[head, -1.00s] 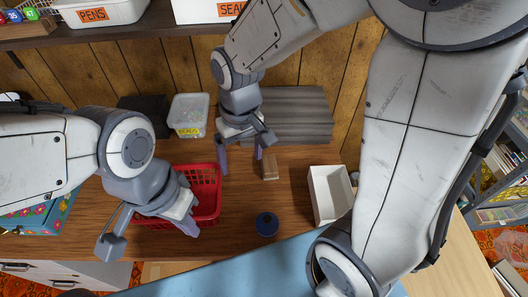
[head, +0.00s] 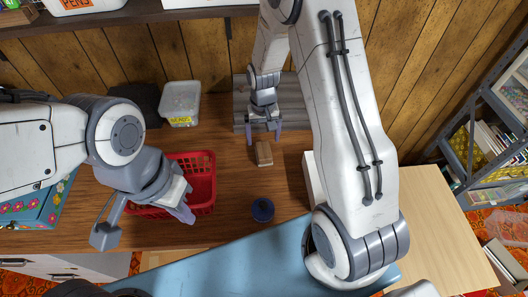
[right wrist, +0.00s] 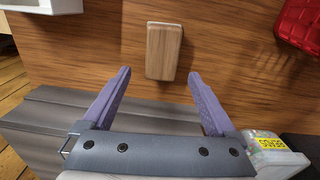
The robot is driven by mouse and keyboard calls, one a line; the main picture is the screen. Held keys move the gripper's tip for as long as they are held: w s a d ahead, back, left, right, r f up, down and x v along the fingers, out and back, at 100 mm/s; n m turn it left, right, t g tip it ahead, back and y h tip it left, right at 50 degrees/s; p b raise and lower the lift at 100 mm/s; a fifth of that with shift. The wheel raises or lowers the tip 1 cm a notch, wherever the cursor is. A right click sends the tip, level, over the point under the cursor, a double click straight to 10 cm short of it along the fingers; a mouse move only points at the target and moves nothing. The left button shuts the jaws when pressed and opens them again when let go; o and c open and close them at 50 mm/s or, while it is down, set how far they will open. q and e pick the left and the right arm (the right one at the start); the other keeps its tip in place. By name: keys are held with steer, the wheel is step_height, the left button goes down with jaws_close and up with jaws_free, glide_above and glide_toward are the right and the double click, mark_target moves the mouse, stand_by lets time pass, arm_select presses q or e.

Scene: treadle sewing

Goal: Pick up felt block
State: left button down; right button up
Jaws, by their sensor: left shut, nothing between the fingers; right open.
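The block (head: 264,153) is a small tan piece with wood-like grain, lying on the brown tabletop. It also shows in the right wrist view (right wrist: 163,51), just beyond the fingertips. My right gripper (head: 264,137) is open and empty, on the far side of the block and lined up with it. In the right wrist view its purple fingers (right wrist: 160,74) point toward the block, one to each side, with the block apart from both. My left gripper (head: 184,212) is shut and empty over the front of the red basket (head: 203,180).
A blue round tin (head: 262,210) sits in front of the block. A white open box (head: 310,180) is to its right, partly hidden by my right arm. A grey ridged stack (head: 241,117) and a clear beads tub (head: 181,100) stand behind.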

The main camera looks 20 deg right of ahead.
mark_target(263, 146)
step_height(263, 146, down, 4)
steer(key=shift+s+a+r, duration=0.1)
steer(key=shift+s+r, duration=0.05)
jaws_close()
steer(key=shift+r, duration=0.1)
